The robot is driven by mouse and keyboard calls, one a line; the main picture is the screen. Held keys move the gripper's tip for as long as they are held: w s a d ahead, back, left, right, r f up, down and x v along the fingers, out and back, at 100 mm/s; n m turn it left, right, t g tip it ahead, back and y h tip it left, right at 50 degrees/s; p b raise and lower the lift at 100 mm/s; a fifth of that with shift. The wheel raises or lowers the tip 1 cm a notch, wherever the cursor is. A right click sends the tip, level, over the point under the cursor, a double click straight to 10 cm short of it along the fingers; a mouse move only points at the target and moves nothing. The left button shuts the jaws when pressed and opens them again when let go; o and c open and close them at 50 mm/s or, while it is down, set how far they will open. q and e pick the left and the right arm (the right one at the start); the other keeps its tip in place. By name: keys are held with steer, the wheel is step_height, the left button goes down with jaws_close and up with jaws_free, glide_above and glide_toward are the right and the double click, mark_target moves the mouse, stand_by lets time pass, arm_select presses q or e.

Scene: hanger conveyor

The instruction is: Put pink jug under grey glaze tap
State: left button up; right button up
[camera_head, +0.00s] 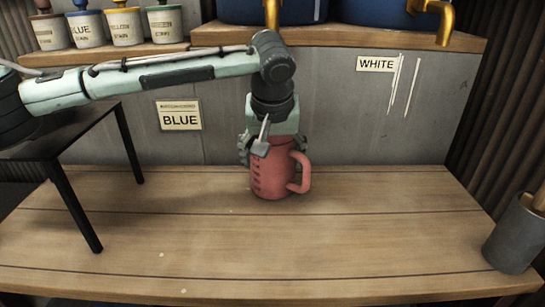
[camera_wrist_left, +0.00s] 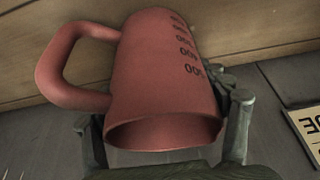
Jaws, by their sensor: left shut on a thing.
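The pink jug (camera_head: 270,180) is upright at the back middle of the wooden table, its handle to the right. Its base is at or very near the tabletop; I cannot tell if it touches. My left gripper (camera_head: 271,150) comes down from above and is shut on the jug's upper body. In the left wrist view the jug (camera_wrist_left: 165,75) sits between the two fingers (camera_wrist_left: 168,135), with its open rim toward the camera. One gold tap (camera_head: 272,14) is above the jug, and another gold tap (camera_head: 441,20) is at upper right. No grey label shows. My right gripper is not in view.
The wooden table (camera_head: 380,230) is mostly clear. A blue label (camera_head: 180,115) and a white label (camera_head: 376,64) hang on the grey wall. A dark stand (camera_head: 75,205) is at left, a grey pot (camera_head: 515,235) at right. Several glaze jars (camera_head: 87,28) stand on the upper left shelf.

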arm_select(q)
steer(key=o, duration=1.4)
steer(key=shift+o, duration=0.2)
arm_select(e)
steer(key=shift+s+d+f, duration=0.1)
arm_select(q)
steer(key=shift+s+r, duration=0.15)
steer(key=shift+r, duration=0.2)
steer(key=v, duration=1.1)
steer(key=shift+r+p, duration=0.15)
steer(key=shift+p, duration=0.3)
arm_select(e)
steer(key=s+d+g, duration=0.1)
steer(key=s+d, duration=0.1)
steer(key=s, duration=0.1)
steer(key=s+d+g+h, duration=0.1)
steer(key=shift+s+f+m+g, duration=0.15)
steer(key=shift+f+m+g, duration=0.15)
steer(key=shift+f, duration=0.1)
arm_select(q)
steer(key=shift+s, duration=0.1)
